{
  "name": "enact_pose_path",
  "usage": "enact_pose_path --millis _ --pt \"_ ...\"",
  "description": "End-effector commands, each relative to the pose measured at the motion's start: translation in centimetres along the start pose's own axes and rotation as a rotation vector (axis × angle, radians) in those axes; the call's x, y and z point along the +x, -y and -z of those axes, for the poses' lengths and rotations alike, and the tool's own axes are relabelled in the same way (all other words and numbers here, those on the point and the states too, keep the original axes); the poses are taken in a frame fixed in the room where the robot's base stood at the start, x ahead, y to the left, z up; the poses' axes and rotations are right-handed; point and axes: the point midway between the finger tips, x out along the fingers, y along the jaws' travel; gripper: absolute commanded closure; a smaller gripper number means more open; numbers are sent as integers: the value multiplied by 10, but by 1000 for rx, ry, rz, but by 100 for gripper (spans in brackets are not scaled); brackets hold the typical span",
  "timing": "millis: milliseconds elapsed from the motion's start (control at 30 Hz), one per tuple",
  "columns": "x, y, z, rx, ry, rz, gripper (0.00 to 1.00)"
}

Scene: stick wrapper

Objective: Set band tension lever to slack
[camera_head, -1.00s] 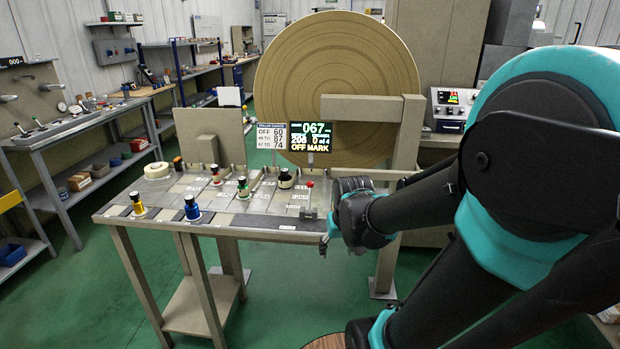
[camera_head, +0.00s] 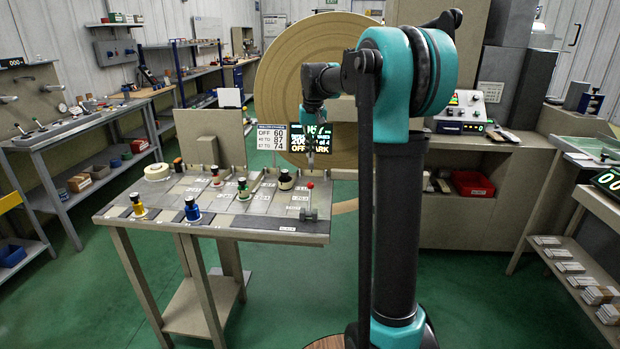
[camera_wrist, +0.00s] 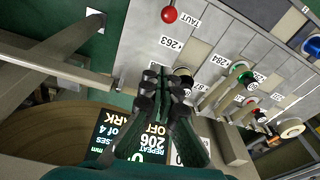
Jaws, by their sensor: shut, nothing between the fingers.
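The band tension lever (camera_head: 309,198) has a red knob and stands at the front right corner of the table. In the head view it looks close to upright. In the wrist view its red knob (camera_wrist: 169,14) shows at the top edge, beside a label reading TAUT; the rest of the lever is out of view there. My gripper (camera_head: 311,161) is shut and empty. It points down, in front of the display in the head view and above the lever in the picture. The gripper fingers (camera_wrist: 162,78) also show in the wrist view, apart from the knob.
The table (camera_head: 262,227) holds stampers with yellow (camera_head: 138,205), blue (camera_head: 192,208), green (camera_head: 243,188) and other bases, and a tape roll (camera_head: 157,171). A display (camera_head: 300,160) reading OFF MARK and a large round disc (camera_head: 275,90) stand behind. Floor before the table is clear.

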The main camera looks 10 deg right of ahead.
Motion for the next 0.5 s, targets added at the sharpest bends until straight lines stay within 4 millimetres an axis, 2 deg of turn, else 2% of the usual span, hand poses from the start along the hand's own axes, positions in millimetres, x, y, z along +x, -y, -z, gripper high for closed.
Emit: enact_pose_path --millis 367,500 --pt "0 0 2 1 1 0 100" --pt "7 0 2 1 1 0 100"
